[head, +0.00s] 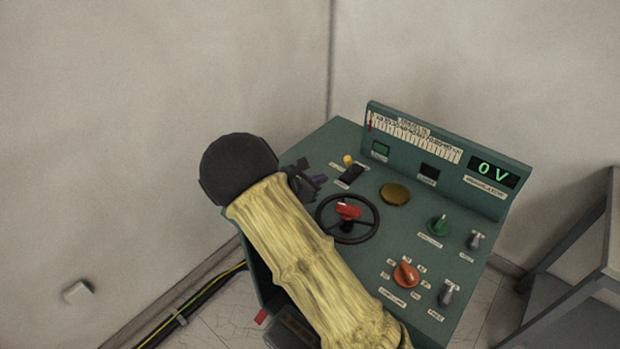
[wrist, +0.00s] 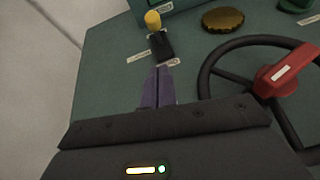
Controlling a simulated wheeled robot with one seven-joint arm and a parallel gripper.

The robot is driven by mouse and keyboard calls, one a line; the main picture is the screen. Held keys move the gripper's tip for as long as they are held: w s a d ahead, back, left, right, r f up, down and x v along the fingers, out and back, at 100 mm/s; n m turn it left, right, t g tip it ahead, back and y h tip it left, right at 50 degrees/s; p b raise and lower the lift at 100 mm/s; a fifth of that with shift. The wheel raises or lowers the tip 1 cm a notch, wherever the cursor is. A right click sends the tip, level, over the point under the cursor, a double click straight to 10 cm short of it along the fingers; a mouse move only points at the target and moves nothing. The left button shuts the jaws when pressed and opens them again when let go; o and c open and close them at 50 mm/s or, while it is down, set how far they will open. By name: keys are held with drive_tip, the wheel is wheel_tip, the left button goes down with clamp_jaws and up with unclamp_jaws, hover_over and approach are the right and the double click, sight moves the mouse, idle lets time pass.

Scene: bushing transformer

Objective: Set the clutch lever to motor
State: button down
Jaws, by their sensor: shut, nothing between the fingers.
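A small lever with a yellow knob (head: 348,160) on a black base stands on the upper left of the green console, with small labels beside it. It also shows in the wrist view (wrist: 153,20), just beyond the fingertips. A red handle (head: 348,211) sits at the hub of a black handwheel. The labels are too small to read, so I cannot tell which of these is the clutch lever. My gripper (head: 320,182) is shut and empty. In the wrist view its purple fingers (wrist: 158,72) point at the lever's black base, short of the yellow knob.
The black handwheel (wrist: 208,75) is close to the right of my fingers. A brass cap (head: 395,194), a green knob (head: 438,224) and an orange knob (head: 405,275) are further right. The display (head: 493,171) reads 0 V. A grey shelf (head: 585,280) stands at the right.

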sight(350, 166)
drive_tip(key=x, duration=0.3)
drive_tip(key=p+x, duration=0.1)
drive_tip(key=shift+w+d+r, duration=0.2)
drive_tip(key=shift+d+r, duration=0.05)
drive_tip(key=shift+d, duration=0.1)
drive_tip(key=shift+w+d+r+p, duration=0.25)
drive_tip(key=shift+w+d+p, duration=0.15)
drive_tip(key=shift+d, duration=0.2)
drive_tip(key=shift+w+d+r+p, duration=0.3)
drive_tip(key=shift+w+d, duration=0.2)
drive_tip(key=shift+d, duration=0.15)
drive_tip(key=shift+w+a+r+p, duration=0.1)
drive_tip(key=shift+r+p, duration=0.1)
drive_tip(key=shift+p, duration=0.15)
